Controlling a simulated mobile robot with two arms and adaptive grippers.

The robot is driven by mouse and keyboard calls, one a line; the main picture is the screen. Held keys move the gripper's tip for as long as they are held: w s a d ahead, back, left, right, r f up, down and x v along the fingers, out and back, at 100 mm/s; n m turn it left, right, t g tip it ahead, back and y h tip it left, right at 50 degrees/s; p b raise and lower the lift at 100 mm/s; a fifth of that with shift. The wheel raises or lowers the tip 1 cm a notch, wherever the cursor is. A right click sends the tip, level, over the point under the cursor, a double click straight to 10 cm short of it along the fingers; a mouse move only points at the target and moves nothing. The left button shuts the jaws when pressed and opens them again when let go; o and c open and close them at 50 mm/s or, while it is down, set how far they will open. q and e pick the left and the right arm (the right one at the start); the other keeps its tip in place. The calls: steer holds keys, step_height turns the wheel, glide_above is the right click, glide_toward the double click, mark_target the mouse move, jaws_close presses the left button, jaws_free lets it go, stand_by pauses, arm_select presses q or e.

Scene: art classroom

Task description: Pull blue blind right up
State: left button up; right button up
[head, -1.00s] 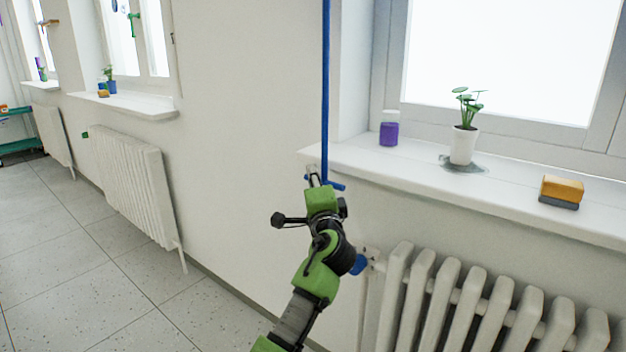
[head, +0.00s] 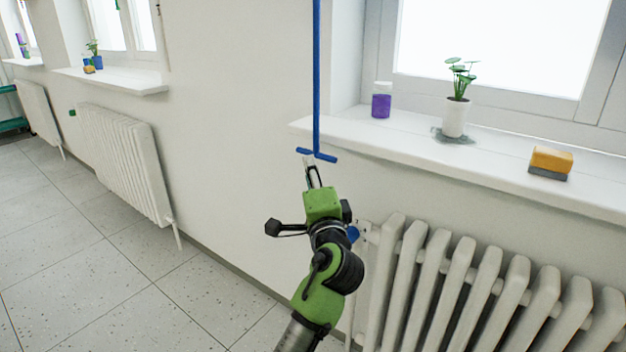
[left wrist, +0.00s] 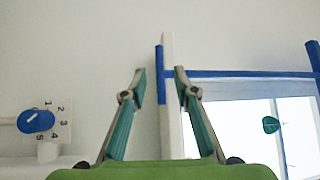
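A blue pull rod (head: 316,75) hangs straight down along the wall left of the right window and ends in a short blue crossbar (head: 325,157). In the left wrist view the fingers (left wrist: 160,72) are open, with the crossbar (left wrist: 160,88) between the tips and the rod (left wrist: 245,74) running right behind one finger. I cannot tell whether the fingers touch it. My right gripper is not in view.
The windowsill (head: 400,150) beside the rod holds a purple-and-white jar (head: 381,102), a potted plant (head: 455,116) and an orange-and-grey block (head: 550,163). A radiator (head: 480,290) stands below, with a blue valve knob (left wrist: 36,120). Floor on the left is clear.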

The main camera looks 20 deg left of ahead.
arm_select(q)
steer(key=shift+v, duration=1.15)
